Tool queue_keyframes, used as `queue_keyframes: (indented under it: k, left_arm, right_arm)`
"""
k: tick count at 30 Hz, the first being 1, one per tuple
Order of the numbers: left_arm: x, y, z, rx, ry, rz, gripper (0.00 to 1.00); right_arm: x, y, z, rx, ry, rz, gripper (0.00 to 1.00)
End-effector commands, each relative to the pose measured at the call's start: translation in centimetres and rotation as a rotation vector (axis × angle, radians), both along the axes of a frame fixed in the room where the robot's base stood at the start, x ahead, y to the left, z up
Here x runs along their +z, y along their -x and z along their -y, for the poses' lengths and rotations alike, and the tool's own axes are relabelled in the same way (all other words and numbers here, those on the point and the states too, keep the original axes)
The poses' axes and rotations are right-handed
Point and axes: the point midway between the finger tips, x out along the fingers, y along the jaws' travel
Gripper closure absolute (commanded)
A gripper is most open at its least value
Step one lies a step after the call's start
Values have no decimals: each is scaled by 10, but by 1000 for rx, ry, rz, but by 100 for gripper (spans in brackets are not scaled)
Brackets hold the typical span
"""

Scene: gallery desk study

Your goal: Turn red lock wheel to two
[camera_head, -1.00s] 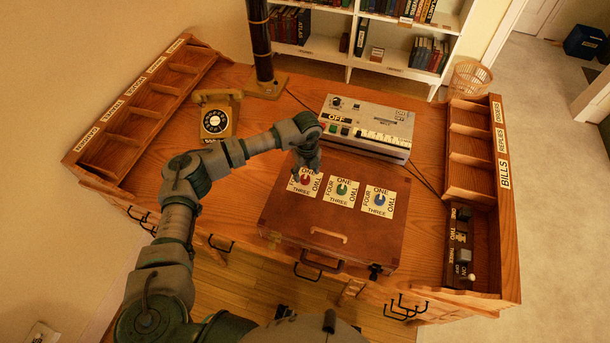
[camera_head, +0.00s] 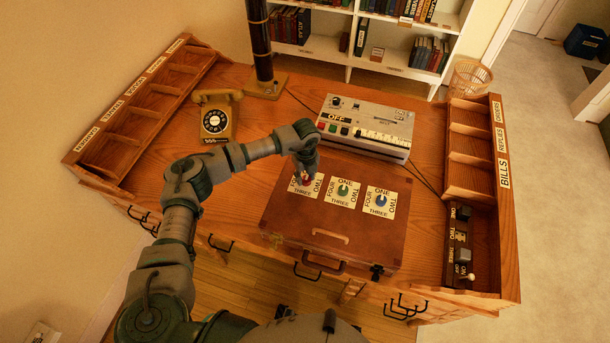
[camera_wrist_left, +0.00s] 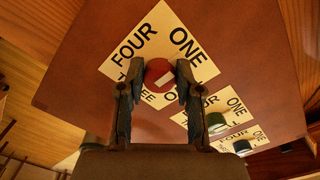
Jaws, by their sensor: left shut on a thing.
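A brown case (camera_head: 290,225) lies on the desk with three label cards on its lid, each with a coloured wheel and the words ONE to FOUR. The red lock wheel (camera_wrist_left: 158,72) is the leftmost and carries a white mark; I cannot tell which word the mark points to. My left gripper (camera_head: 305,178) comes down on it from above. In the left wrist view its fingers (camera_wrist_left: 157,85) are closed on either side of the red wheel, hiding parts of THREE and TWO. The green wheel (camera_head: 343,190) and blue wheel (camera_head: 380,200) stand to the right. My right gripper is out of view.
A grey device with buttons (camera_head: 365,128) stands just behind the case. A yellow telephone (camera_head: 216,118) is at the back left. Wooden sorting racks line the left (camera_head: 140,105) and right (camera_head: 508,200) edges. The desk left of the case is clear.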

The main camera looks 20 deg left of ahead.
Motion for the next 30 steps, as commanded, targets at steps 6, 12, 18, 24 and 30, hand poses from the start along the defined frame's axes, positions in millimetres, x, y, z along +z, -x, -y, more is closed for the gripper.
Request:
queue_keyframes:
  k: [6, 12, 18, 24, 30]
  left_arm:
    - [0, 0, 0, -59, 7, -1, 100]
    - [0, 1, -1, -188, 5, -2, 100]
    - [-1, 0, -2, -367, 3, -2, 100]
    - [-1, 0, -2, -557, 2, -1, 100]
    - [0, 0, -3, -746, 1, -2, 100]
  right_arm:
    - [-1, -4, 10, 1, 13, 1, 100]
    - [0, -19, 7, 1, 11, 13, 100]
    - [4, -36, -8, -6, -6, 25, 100]
    - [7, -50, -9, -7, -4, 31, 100]
    - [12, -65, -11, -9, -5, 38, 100]
